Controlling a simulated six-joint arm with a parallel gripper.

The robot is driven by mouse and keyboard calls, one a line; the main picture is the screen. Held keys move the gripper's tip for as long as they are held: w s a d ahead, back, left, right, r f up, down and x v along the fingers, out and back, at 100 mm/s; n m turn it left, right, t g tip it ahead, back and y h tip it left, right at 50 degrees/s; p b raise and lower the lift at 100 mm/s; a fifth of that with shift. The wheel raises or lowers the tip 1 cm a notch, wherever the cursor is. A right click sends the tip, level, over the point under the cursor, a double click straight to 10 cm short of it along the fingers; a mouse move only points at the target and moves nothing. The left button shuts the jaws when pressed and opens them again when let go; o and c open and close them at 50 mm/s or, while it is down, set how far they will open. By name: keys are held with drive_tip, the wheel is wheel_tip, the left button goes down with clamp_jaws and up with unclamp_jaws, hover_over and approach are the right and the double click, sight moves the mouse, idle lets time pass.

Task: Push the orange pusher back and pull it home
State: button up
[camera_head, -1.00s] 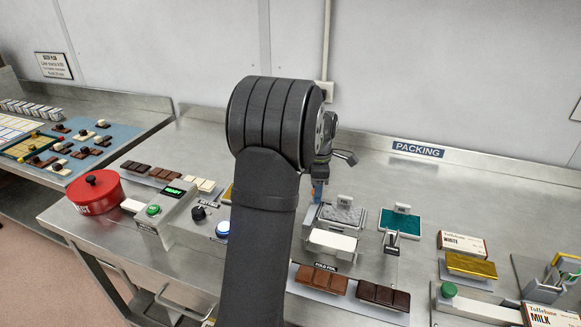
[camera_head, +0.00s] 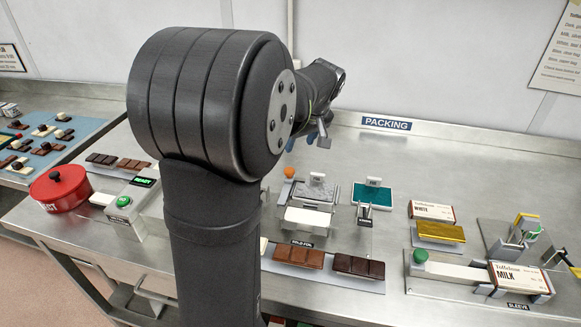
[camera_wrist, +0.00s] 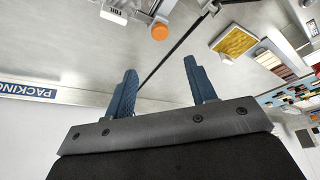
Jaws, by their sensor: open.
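The orange pusher (camera_head: 289,172) shows as a small round knob just right of my arm, at the back left of the foil wrapping station (camera_head: 308,218). In the wrist view, the orange knob (camera_wrist: 159,31) lies beyond my fingertips, apart from them. My gripper (camera_head: 320,138) is up above the back of the bench, to the right of the knob and clear of it. In the wrist view, the two blue fingers of my gripper (camera_wrist: 160,66) are spread with nothing between them. The lower part of the pusher is hard to make out.
A silver foil sheet (camera_head: 315,190) and a teal pad (camera_head: 373,195) lie beside the knob. Chocolate bars (camera_head: 359,267) stand in front. A gold sheet (camera_head: 440,231) and the sleeve station (camera_head: 455,270) are at right. The bench is bare in front of the PACKING sign (camera_head: 387,124).

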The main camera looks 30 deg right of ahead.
sight(289, 169)
drive_tip(key=x, duration=1.3)
drive_tip(key=shift+f, duration=0.15)
